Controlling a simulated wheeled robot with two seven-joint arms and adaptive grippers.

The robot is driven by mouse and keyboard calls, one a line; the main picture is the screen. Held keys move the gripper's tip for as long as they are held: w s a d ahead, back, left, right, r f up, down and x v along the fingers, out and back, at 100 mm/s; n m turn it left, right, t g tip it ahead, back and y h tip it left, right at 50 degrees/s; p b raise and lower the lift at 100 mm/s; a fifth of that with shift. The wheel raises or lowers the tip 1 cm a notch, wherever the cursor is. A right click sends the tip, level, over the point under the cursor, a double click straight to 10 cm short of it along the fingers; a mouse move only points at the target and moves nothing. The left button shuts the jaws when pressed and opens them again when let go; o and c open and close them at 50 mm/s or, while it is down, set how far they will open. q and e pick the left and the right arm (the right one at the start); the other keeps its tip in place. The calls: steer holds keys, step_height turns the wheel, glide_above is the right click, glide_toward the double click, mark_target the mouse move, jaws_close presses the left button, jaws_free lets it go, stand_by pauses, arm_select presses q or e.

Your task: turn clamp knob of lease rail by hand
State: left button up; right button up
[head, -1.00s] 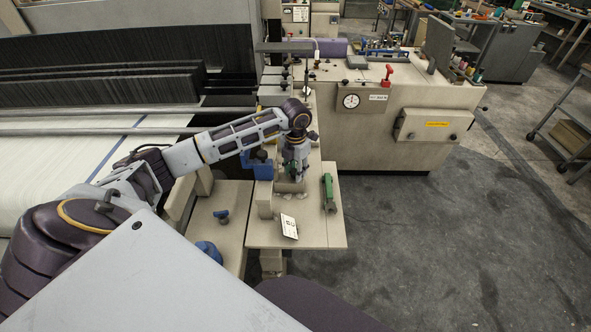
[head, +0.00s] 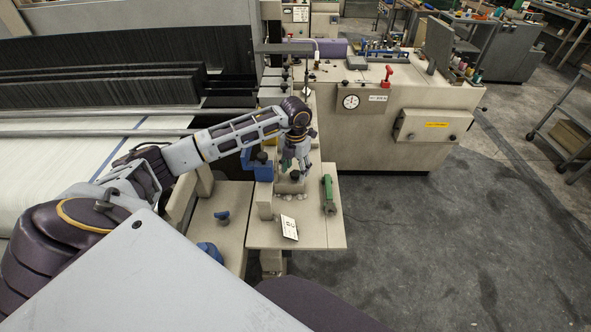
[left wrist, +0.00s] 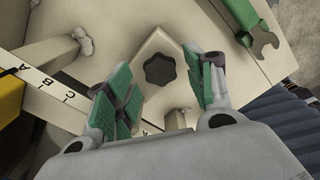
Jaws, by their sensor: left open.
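The clamp knob (left wrist: 159,70) is black and lobed, on top of a beige block (left wrist: 152,46) in the left wrist view. My left gripper (left wrist: 166,82) is open, its green-padded fingers on either side of the knob and block. My right gripper is not in view.
A green wrench (head: 328,194) lies on the shelf to the right of the gripper; its open jaw shows in the wrist view. A white label card (head: 289,227) lies nearer the front. A lettered scale (left wrist: 50,92) runs beside the block. Blue parts (head: 257,165) stand just left.

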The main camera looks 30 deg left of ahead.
arm_select(q)
steer(key=shift+r+p, duration=1.15)
steer(key=shift+r, duration=1.2)
steer(key=shift+r, duration=0.1)
step_height(320, 180, up, 12)
steer(key=shift+f, duration=0.2)
